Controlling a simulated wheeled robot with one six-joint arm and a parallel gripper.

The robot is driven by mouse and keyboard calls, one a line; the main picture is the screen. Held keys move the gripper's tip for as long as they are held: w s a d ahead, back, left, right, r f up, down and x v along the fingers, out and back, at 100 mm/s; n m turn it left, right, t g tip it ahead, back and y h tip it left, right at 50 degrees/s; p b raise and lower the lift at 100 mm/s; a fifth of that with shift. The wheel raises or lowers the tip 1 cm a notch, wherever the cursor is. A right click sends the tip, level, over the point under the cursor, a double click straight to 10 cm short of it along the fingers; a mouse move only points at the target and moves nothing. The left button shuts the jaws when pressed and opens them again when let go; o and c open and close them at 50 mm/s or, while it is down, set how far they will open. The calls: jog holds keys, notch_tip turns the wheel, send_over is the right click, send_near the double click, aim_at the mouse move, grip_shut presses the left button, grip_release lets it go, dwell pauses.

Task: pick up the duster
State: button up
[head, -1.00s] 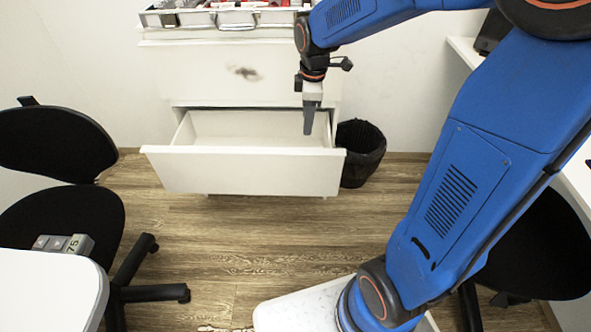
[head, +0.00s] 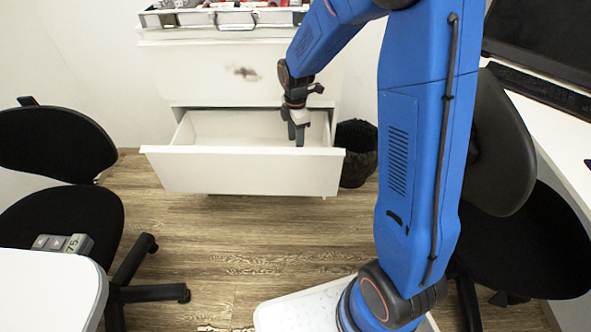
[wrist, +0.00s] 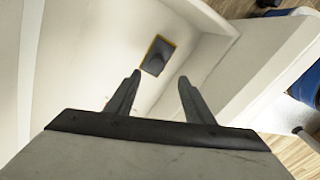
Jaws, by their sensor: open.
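A small dark grey block with a yellow edge, which looks like the duster (wrist: 158,55), lies inside the open white drawer (head: 240,172). It shows in the wrist view just beyond my fingertips, roughly between their lines. In the head view the drawer front and my gripper hide it. My gripper (head: 297,138) points down over the right part of the drawer. In the wrist view my gripper (wrist: 160,76) has its two fingers apart with nothing between them. The duster is apart from both fingers.
The drawer's white walls stand close around my gripper. A black bin (head: 358,152) is right of the drawer, and an open case (head: 225,20) sits on the cabinet. Black chairs stand left (head: 60,150) and right (head: 530,240). The wooden floor (head: 230,235) in front is clear.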

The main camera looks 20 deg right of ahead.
notch_tip(320, 180, down, 6)
jog(key=shift+f, duration=0.1)
jog(key=shift+w+f, duration=0.2)
jog(key=shift+f, duration=1.2)
jog(key=shift+w+f, duration=0.2)
jog(key=shift+f, duration=1.2)
jog(key=c, duration=1.1)
